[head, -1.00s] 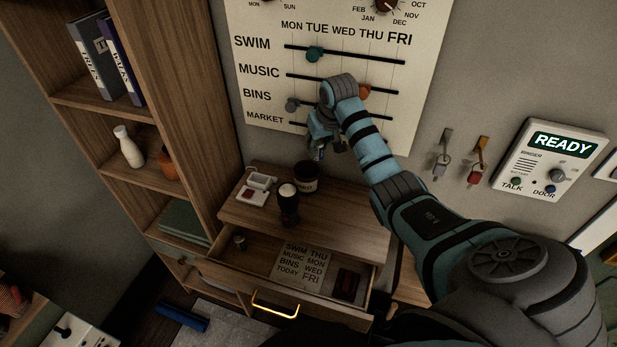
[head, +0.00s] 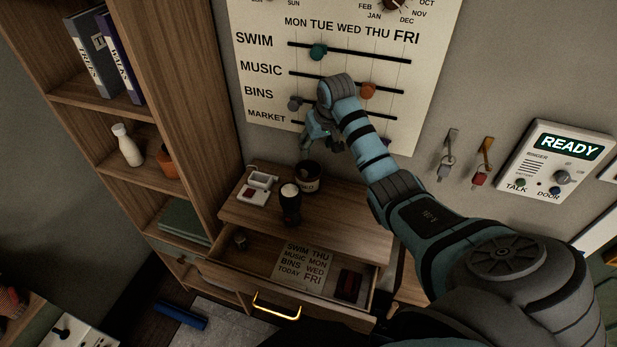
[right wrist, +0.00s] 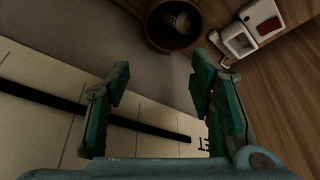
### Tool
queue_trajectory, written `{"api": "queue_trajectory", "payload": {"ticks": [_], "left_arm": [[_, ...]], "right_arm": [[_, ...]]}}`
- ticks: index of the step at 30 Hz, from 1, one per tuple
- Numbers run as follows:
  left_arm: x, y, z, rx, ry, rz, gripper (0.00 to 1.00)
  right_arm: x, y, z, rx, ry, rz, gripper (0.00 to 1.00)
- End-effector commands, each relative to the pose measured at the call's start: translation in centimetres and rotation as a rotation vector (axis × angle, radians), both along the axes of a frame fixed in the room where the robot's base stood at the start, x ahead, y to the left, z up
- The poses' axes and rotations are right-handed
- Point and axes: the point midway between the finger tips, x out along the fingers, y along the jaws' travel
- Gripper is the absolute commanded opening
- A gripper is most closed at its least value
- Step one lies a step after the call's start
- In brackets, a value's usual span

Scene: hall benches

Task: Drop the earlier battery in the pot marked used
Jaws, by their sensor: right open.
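The dark round pot (head: 308,180) stands on the desk's top against the wall, with a pale label only partly readable. In the right wrist view the pot (right wrist: 152,38) shows at the top, with a pale, ribbed small thing (right wrist: 178,20) inside; I cannot tell surely whether it is a battery. My right gripper (head: 322,142) is above the pot, in front of the wall chart. In the right wrist view its fingers (right wrist: 160,85) are spread with nothing between them. A small dark cylinder (head: 240,241) is in the open drawer's left end. My left gripper is not in view.
A dark cylinder with a pale top (head: 290,205) stands before the pot. A white device with a red part (head: 258,188) lies to its left. Shelves stand left.

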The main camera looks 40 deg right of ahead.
Motion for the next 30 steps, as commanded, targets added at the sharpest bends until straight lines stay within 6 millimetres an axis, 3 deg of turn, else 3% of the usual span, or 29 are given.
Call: {"api": "queue_trajectory", "payload": {"ticks": [6,12,30], "left_arm": [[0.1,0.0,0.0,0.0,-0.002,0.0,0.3],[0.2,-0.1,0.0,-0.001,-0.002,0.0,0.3],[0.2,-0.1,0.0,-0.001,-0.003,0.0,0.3]], "right_arm": [[-2.4,0.5,5.6,-0.004,-0.007,0.001,0.5],[-4.0,0.9,9.2,-0.001,-0.007,0.0,0.5],[-4.3,1.0,9.6,0.001,-0.005,0.001,0.5]]}}
